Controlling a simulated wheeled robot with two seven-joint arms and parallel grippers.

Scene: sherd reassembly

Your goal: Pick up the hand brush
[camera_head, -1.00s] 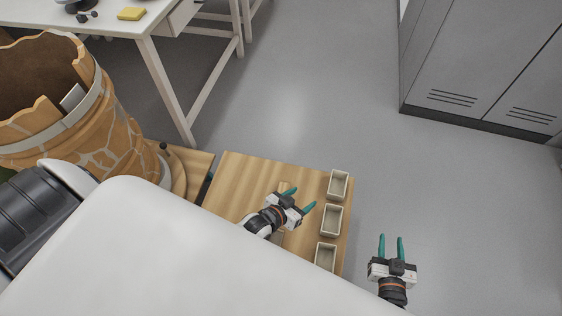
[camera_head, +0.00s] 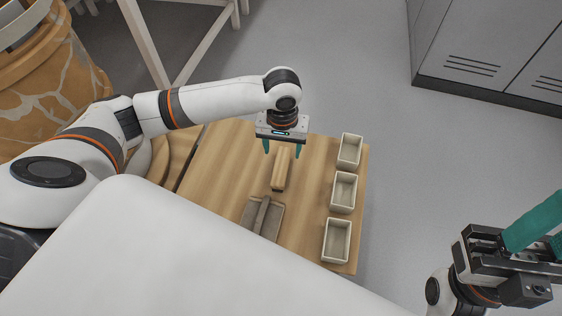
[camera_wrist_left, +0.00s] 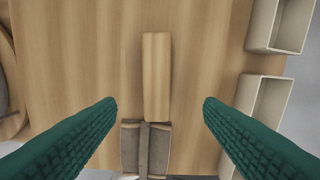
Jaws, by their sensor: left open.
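The hand brush (camera_head: 281,171) looks like a plain wooden bar lying on the wooden table. Its far end is close to my left gripper in the head view. My left gripper (camera_head: 281,149) is open and empty, pointing down above the brush. In the left wrist view the brush (camera_wrist_left: 156,78) lies between the lines of the two green fingers (camera_wrist_left: 160,102), with a gap on each side; neither finger touches it. Any bristles are hidden underneath. My right gripper (camera_head: 535,232) is at the lower right, away from the table, its fingers apart and cut by the picture edge.
A grey dustpan-like piece (camera_head: 268,217) with a raised strip lies at the brush's near end. Three pale open boxes (camera_head: 336,241) line the table's right side. A large cracked pot (camera_head: 50,85) stands at the left. The table's left part (camera_head: 225,160) is clear.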

